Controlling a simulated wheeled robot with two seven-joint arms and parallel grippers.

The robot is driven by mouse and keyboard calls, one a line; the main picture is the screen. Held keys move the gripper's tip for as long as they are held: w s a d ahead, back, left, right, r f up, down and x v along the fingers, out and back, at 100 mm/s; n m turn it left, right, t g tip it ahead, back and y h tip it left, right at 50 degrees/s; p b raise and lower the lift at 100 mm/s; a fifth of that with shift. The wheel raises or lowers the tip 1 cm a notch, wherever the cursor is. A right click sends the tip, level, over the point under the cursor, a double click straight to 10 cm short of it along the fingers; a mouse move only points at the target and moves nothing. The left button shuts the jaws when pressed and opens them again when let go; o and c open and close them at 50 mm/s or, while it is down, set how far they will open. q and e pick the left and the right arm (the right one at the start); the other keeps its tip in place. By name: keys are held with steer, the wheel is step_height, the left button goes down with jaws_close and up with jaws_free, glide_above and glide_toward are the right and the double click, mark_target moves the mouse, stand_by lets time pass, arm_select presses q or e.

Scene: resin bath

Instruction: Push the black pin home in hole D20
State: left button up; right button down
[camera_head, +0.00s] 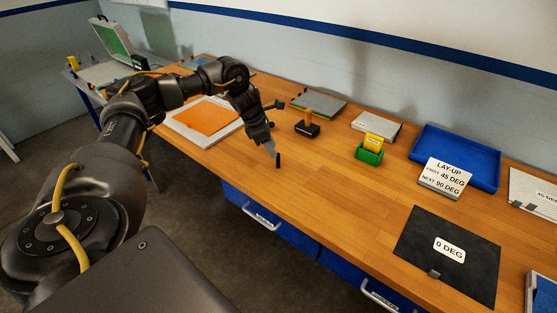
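My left gripper (272,151) points down over the front part of the wooden bench. A small black upright piece, which looks like the black pin (278,161), shows right at its fingertips. I cannot tell whether the fingers are closed on it or only beside it, nor whether its lower end touches the bench. Hole D20 cannot be made out in this view. My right gripper is not in view.
A white board with an orange sheet (206,118) lies left of the gripper. Behind stand a black block with an orange-brown handle (308,127), a green holder (368,155) with a yellow piece, and a blue tray (484,163). A black "0 DEG" sheet (478,262) lies right. The bench middle is clear.

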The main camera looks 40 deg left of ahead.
mark_target(278, 161)
arm_select(q)
steer(key=shift+f, duration=0.1)
steer(key=shift+w+d+f+p, duration=0.1)
steer(key=shift+d+f+p, duration=0.15)
steer(key=shift+p, duration=0.1)
steer(key=x, duration=0.1)
steer(key=p+x, duration=0.1)
steer(key=x, duration=0.1)
steer(key=shift+w+f, duration=0.25)
steer(key=shift+w, duration=0.1)
steer(key=shift+w+d+f+p, duration=0.15)
steer(key=shift+f+p, duration=0.15)
steer(key=shift+f, duration=0.15)
steer(key=shift+r, duration=0.1)
jaws_close()
